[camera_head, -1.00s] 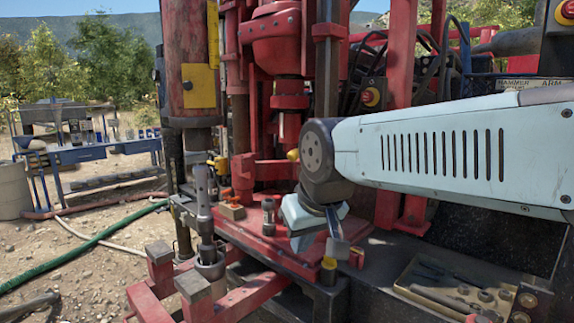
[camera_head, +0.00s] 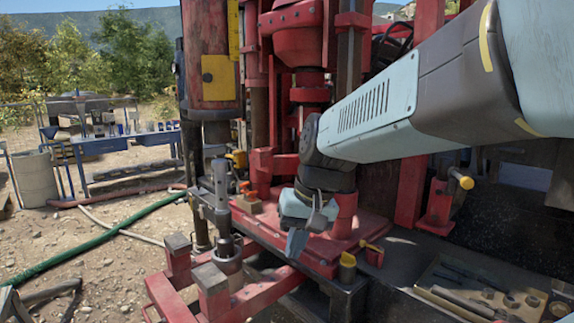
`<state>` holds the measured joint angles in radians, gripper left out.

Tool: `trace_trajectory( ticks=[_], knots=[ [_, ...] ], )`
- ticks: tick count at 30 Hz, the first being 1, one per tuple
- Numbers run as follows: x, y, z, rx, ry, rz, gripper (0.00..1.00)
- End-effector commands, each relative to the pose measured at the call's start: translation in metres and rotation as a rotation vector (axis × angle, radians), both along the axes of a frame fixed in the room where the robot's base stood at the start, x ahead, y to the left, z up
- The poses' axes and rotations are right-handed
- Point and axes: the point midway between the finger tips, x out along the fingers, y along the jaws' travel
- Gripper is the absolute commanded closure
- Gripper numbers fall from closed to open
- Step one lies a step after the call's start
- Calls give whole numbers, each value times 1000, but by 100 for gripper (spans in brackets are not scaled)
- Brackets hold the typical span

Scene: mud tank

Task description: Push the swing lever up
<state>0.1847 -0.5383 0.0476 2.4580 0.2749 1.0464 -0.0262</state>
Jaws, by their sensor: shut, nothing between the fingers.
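My gripper (camera_head: 297,242) is shut and empty, pointing down over the red deck in front of the mast. No lever is clearly marked as the swing lever. One candidate is the yellow-tipped handle (camera_head: 461,179) on a red bracket (camera_head: 438,207), right of my gripper and well apart from it. Another is the small yellow lever (camera_head: 371,246) on a red block (camera_head: 374,258), closer to my gripper on its right. I cannot tell which one is the swing lever. My arm crosses the upper right and hides part of the machine behind it.
A yellow-topped post (camera_head: 347,266) stands just right of and below my gripper. A tool tray (camera_head: 440,310) lies at lower right. A grey vertical rod (camera_head: 221,195) and red frame (camera_head: 180,284) stand left. Open ground with a green hose (camera_head: 100,240) lies further left.

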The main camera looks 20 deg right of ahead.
Motion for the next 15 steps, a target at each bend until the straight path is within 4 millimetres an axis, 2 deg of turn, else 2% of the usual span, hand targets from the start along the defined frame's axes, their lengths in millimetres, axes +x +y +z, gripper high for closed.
trace_trajectory(
  ticks=[6, 15],
  knots=[
    [30, 11, -20, 265, 210, -159, 100],
    [84, 9, -28, 691, 405, -361, 100]
  ],
)
